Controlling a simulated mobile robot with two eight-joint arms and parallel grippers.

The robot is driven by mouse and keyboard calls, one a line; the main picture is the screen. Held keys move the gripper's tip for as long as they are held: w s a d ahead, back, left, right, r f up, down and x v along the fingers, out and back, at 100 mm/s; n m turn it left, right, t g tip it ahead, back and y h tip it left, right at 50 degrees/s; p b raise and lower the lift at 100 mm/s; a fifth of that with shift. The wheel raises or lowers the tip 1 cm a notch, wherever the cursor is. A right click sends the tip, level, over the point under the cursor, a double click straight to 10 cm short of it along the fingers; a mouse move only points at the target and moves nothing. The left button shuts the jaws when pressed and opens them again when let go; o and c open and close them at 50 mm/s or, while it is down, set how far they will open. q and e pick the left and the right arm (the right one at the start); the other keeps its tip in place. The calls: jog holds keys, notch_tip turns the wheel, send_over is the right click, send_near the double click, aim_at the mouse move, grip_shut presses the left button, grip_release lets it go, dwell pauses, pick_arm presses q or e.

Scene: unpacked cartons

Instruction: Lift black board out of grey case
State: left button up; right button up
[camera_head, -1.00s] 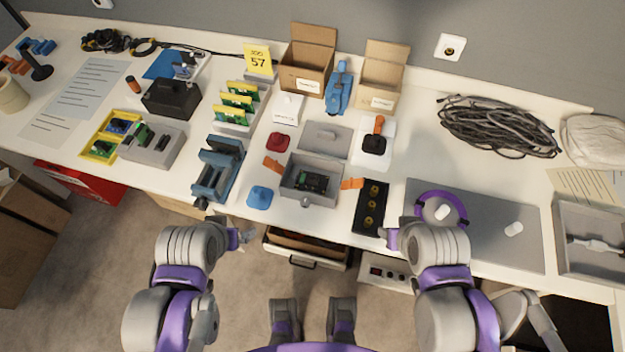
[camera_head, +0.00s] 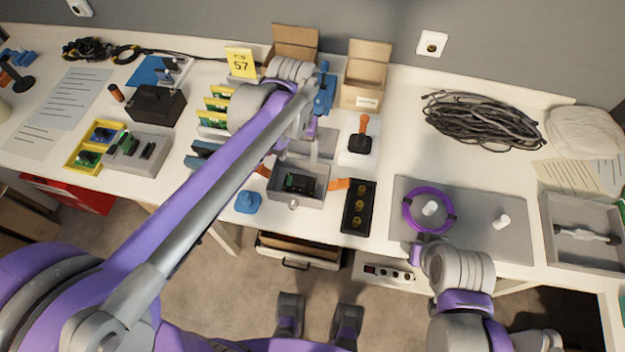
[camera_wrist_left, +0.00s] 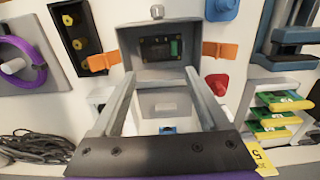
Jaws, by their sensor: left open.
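The black board (camera_head: 300,181) lies inside the open grey case (camera_head: 315,200), near the front middle of the table. In the left wrist view the board (camera_wrist_left: 155,48) shows dark with a green part, inside the case (camera_wrist_left: 192,58). My left gripper (camera_head: 312,130) is above the table just behind the case, mostly hidden by its own arm. In the left wrist view its two fingers (camera_wrist_left: 163,80) are apart and empty, pointing towards the case, with the board seen beyond them. My right gripper (camera_head: 415,252) is low by the table's front edge; its jaws are too small to read.
A grey lid (camera_head: 322,145) lies flat behind the case. Orange latches (camera_head: 340,184) stick out at its sides. A black strip with yellow knobs (camera_head: 358,208) lies to the right, then a grey mat (camera_head: 480,235) with a purple ring (camera_head: 408,212). A blue piece (camera_head: 247,202) lies left.

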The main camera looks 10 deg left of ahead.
aim_at(299, 179)
pick_arm(q)
notch_tip(299, 179, down, 11)
jog(key=shift+a+r+b, duration=0.1)
jog(key=shift+b, duration=0.5)
jog(key=shift+c, duration=0.3)
grip_shut()
